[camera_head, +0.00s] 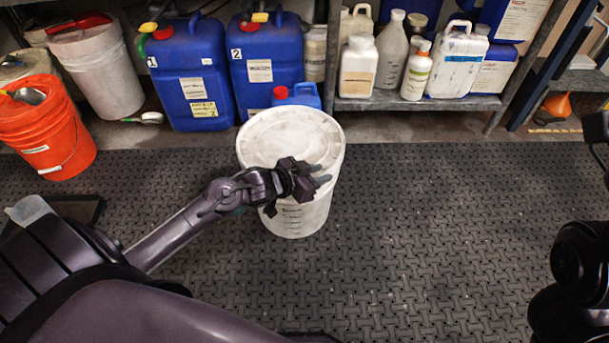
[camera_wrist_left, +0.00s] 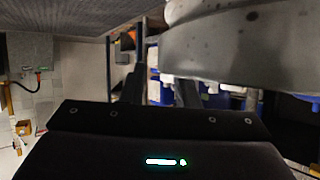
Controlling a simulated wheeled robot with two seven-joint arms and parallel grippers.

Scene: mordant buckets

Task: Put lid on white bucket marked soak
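A white bucket (camera_head: 297,222) stands upright on the dark floor mat, with measuring marks on its front. A round, stained white lid (camera_head: 290,135) lies on its top and covers the opening; I cannot tell whether its rim is pressed down all round. No "soak" marking is readable. My left gripper (camera_head: 322,174) is above the bucket's front right rim, its fingers apart and pointing right, with nothing seen between them. In the left wrist view the fingers (camera_wrist_left: 161,88) are also apart, and a blurred pale rim (camera_wrist_left: 240,50) fills the upper right. My right gripper's fingers are not visible.
Blue canisters (camera_head: 195,80) and another white bucket (camera_head: 98,70) stand behind. An orange bucket (camera_head: 45,125) is at the left. A metal shelf (camera_head: 420,101) with bottles is at the back right. The ribbed mat (camera_head: 450,220) is clear right of the bucket.

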